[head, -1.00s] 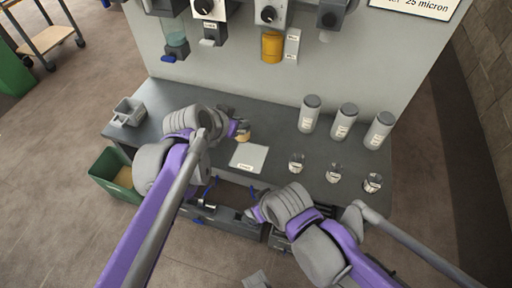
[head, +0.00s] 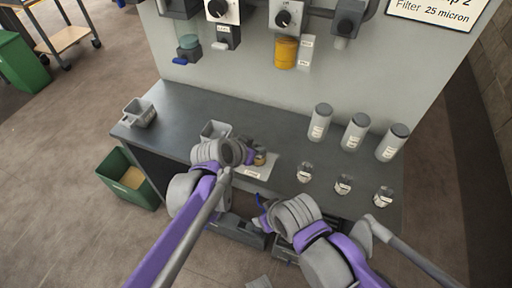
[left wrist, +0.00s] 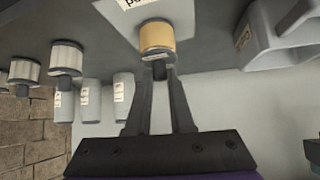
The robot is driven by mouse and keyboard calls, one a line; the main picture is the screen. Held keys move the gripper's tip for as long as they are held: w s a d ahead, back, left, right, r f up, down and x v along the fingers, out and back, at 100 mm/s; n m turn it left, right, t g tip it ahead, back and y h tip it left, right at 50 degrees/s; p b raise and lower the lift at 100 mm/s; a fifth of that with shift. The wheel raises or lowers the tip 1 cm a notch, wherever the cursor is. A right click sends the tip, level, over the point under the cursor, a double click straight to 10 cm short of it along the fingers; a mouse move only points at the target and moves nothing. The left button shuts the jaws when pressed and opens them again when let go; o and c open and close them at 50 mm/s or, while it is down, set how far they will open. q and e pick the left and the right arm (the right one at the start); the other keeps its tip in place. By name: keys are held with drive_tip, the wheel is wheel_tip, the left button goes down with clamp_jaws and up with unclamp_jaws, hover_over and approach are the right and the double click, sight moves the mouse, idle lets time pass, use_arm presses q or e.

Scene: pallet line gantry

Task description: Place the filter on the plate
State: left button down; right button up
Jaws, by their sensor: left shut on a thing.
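The tan filter (head: 260,159) is at the tip of my left gripper (head: 253,156), over the white labelled plate (head: 262,171). In the left wrist view, the fingers (left wrist: 159,75) are shut on the dark stem of the filter (left wrist: 157,37), and the plate (left wrist: 185,10) shows right behind it. I cannot tell whether the filter touches the plate. My left gripper hides part of the plate in the head view. My right gripper (head: 262,207) is low at the bench's front edge, away from the plate; its fingers are too small to read.
Grey bins stand at the left (head: 139,113) and behind my left gripper (head: 214,131). An amber cup (head: 285,53) hangs on the back panel.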

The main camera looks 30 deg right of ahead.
use_arm(q)
drive_tip(key=shift+f, duration=0.15)
drive_tip(key=c, duration=0.8)
unclamp_jaws()
drive_tip(key=shift+r, duration=0.2)
drive_tip(key=shift+s+a+r, duration=0.1)
drive_tip(key=shift+a+r, duration=0.1)
drive_tip(key=p+v, duration=0.1)
drive_tip(key=v, duration=1)
drive_tip(key=s+a+f+n+y, duration=0.2)
drive_tip(key=s+a+f+n, duration=0.2)
drive_tip(key=a, duration=0.7)
drive_tip(key=s+a+f+n+y, duration=0.3)
drive_tip(key=s+a+f+n, duration=0.1)
drive_tip(key=a, duration=0.7)
drive_tip(key=s+a+f+n+y, duration=0.3)
drive_tip(key=s+a+f+n, duration=0.1)
drive_tip(key=a, duration=0.8)
drive_tip(key=shift+s+f, duration=0.4)
drive_tip(key=shift+f, duration=0.1)
